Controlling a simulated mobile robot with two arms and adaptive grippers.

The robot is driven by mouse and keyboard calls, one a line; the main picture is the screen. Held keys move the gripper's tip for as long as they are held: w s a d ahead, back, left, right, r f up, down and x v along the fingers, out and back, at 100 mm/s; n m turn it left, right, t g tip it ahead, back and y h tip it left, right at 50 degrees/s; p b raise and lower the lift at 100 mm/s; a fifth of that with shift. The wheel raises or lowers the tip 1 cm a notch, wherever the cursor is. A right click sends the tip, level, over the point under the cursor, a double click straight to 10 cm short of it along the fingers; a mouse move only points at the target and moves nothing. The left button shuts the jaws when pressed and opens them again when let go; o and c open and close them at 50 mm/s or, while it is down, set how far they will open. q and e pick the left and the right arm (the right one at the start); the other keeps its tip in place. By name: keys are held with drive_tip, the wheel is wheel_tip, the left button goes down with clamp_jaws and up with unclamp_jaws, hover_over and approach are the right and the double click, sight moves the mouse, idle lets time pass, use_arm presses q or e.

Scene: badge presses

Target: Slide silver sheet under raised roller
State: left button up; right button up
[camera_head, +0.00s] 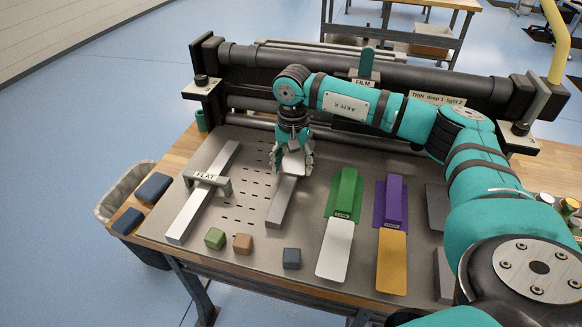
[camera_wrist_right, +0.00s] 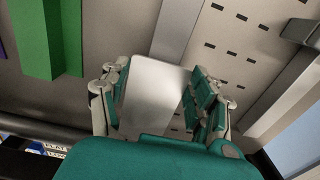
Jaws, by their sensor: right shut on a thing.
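My right gripper (camera_head: 291,160) points down over the middle of the perforated metal bed, a little in front of the press. It is shut on a pale silver sheet (camera_head: 293,167). In the wrist view the sheet (camera_wrist_right: 155,88) lies between the two fingers of the gripper (camera_wrist_right: 158,95), over a grey bar (camera_wrist_right: 177,35). The long dark roller (camera_head: 265,59) spans the back of the bed, beyond the gripper. My right arm hides part of the roller, and the gap beneath it behind the gripper is hard to judge. My left gripper is not in view.
A grey bar with a FLAT bridge (camera_head: 206,180) lies left of the gripper. A green block (camera_head: 345,192) with a white sheet (camera_head: 335,250) and a purple block (camera_head: 391,203) with a yellow sheet (camera_head: 391,262) lie right. Small green, brown and dark blocks (camera_head: 291,258) stand in front.

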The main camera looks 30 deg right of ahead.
sight(295, 161)
drive_tip(key=shift+w+d+b, duration=0.35)
drive_tip(key=shift+w+d, duration=0.65)
drive_tip(key=shift+d, duration=0.15)
drive_tip(key=shift+w+d+b, duration=0.55)
drive_tip(key=shift+w+d, duration=1.4)
drive_tip(key=shift+d, duration=0.3)
drive_tip(key=shift+d+r, duration=0.1)
drive_tip(key=shift+r, duration=0.05)
drive_tip(key=shift+r, duration=0.1)
